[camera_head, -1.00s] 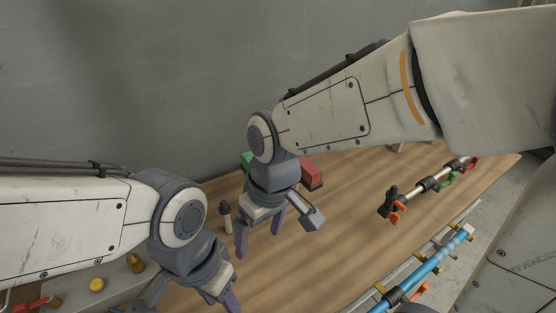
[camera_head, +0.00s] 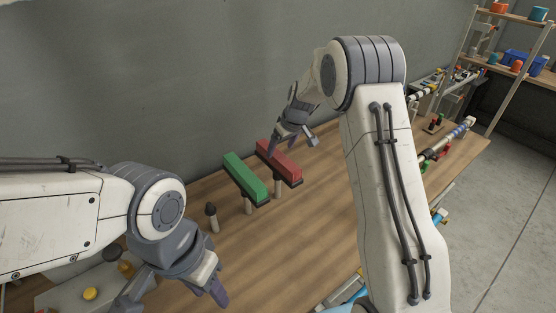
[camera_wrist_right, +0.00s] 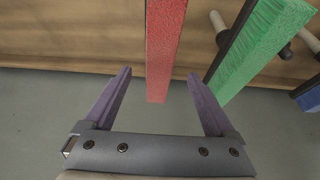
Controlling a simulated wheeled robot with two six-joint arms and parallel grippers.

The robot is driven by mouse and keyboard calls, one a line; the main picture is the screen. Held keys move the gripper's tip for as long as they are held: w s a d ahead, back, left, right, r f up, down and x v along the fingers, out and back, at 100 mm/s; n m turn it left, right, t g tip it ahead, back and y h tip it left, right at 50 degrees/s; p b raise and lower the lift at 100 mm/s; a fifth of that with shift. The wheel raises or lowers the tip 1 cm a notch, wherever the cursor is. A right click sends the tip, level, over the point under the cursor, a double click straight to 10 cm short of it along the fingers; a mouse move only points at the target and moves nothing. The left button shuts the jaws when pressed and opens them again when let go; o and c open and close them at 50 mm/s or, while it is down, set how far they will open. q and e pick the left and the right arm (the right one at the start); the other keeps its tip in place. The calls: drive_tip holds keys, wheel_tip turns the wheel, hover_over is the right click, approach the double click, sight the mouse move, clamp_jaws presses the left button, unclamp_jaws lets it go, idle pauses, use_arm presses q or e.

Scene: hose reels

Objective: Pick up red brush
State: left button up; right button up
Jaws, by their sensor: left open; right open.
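The red brush (camera_head: 279,161) is a long block that appears raised above the wooden bench near the wall, beside a green brush (camera_head: 242,176). The green brush (camera_wrist_right: 258,45) lies to the right, outside the fingers. My left gripper (camera_head: 172,294) is open and empty at the lower left.
A dark-topped peg (camera_head: 212,217) stands on the bench left of the green brush. A grey panel with yellow knobs (camera_head: 90,294) is at lower left. Shelves (camera_head: 510,60) stand at the far right. The middle of the bench is clear.

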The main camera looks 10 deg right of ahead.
sight(278, 154)
drive_tip(key=shift+w+a+f+p, duration=0.1)
drive_tip(key=shift+f+p, duration=0.15)
drive_tip(key=shift+p, duration=0.1)
drive_tip(key=p+x, duration=0.2)
drive_tip(key=x, duration=0.1)
drive_tip(key=shift+w+f, duration=0.1)
drive_tip(key=shift+w, duration=0.05)
drive_tip(key=shift+w+f, duration=0.25)
drive_tip(key=shift+f, duration=0.4)
drive_tip(key=shift+f+b, duration=0.25)
drive_tip(key=shift+b, duration=0.05)
clamp_jaws()
